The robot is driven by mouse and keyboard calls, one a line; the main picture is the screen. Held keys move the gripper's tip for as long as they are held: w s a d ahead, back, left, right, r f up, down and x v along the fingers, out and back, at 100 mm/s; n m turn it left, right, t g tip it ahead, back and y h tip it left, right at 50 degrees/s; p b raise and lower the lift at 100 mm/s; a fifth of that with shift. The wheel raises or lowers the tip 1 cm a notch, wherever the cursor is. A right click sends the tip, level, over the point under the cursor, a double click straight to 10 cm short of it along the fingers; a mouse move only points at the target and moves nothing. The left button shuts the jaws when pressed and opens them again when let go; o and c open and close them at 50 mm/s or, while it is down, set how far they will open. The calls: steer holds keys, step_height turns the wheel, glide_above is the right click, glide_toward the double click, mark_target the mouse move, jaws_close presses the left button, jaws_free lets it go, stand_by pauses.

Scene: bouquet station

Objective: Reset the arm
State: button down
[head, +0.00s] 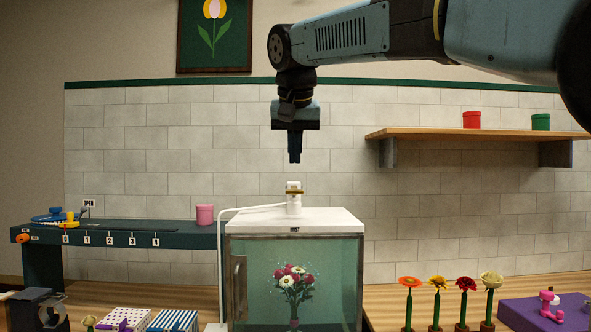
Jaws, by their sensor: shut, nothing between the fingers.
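My gripper (295,157) points straight down at the end of my arm and is shut and empty. It hangs in the air above a white cap with a brass-coloured band (294,198) on top of the mist cabinet (345,221), with a clear gap between them. The arm reaches in from the upper right. A bouquet (291,282) of red, pink and white flowers stands inside the cabinet behind its glass front, whose door looks closed.
A green bench (150,231) with numbered marks and a pink pot (204,214) is at the left. A wall shelf (480,133) holds a red pot (471,120) and a green pot (540,122).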

steer(key=shift+s+r, duration=0.3)
steer(key=shift+r, duration=0.2)
steer(key=shift+d, duration=0.1)
stand_by(1.1)
steer(key=s+d+f, duration=0.7)
steer(key=f, duration=0.3)
steer(key=s+d+f, duration=0.7)
steer(key=f, duration=0.3)
steer(key=s+d+f, duration=0.7)
steer(key=d+f, duration=0.1)
steer(key=f, duration=0.2)
steer(key=shift+f, duration=0.2)
steer(key=c, duration=1.8)
jaws_free()
